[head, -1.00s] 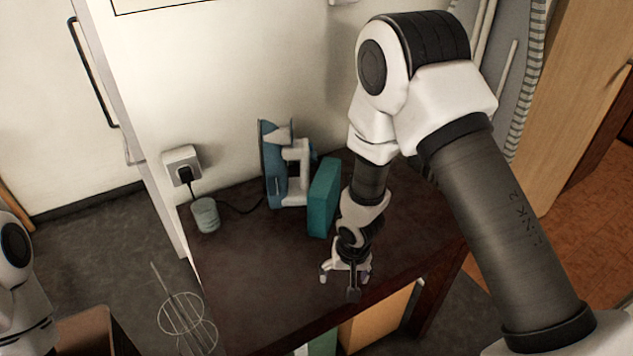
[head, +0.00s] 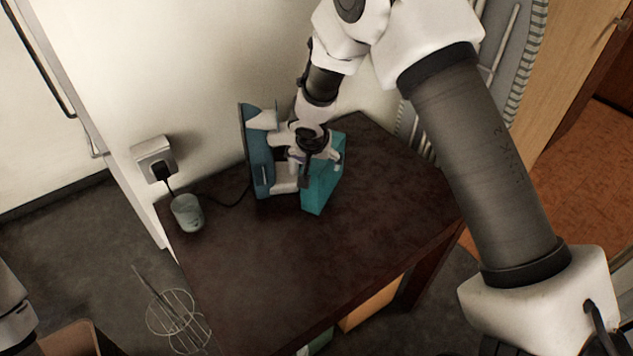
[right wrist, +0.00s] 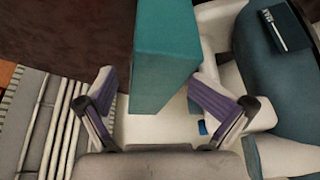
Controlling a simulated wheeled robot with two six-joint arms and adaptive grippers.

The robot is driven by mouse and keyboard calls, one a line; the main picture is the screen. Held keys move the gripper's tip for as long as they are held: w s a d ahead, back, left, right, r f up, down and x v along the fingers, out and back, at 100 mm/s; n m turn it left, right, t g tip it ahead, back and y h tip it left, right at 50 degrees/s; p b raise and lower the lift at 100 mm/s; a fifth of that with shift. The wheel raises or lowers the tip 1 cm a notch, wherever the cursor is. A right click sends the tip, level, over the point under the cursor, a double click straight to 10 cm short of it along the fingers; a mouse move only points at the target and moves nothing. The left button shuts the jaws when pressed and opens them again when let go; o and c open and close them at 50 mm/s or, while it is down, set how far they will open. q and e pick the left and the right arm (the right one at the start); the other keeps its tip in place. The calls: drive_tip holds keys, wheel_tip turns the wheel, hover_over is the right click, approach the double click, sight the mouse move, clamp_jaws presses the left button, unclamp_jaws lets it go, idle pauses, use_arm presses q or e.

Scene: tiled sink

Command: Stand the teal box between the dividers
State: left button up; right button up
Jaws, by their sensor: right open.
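The teal box (head: 320,190) stands upright on the dark tabletop, right beside the blue and white iron (head: 258,160). My right gripper (head: 320,158) is over the upper part of the box and hides some of it. In the right wrist view the box (right wrist: 165,45) lies between the spread, purple-padded fingers of my right gripper (right wrist: 156,85). The right-hand finger reaches into the space between box and iron. I cannot make out the dividers. Only part of my left arm shows at the left edge; its gripper is out of view.
A grey-green cup (head: 187,213) stands at the table's left, below a wall socket (head: 154,158) with a black cord. A wire utensil (head: 178,315) is at lower left. An orange item (head: 370,307) shows below the table's front edge. The tabletop (head: 260,285) in front is clear.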

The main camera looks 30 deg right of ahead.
drive_tip(key=shift+s+d+f, duration=0.1)
drive_tip(key=shift+s+f, duration=0.1)
drive_tip(key=shift+f, duration=0.4)
drive_tip(key=shift+s, duration=0.1)
drive_tip(key=c, duration=1.3)
drive_tip(key=shift+r, duration=0.15)
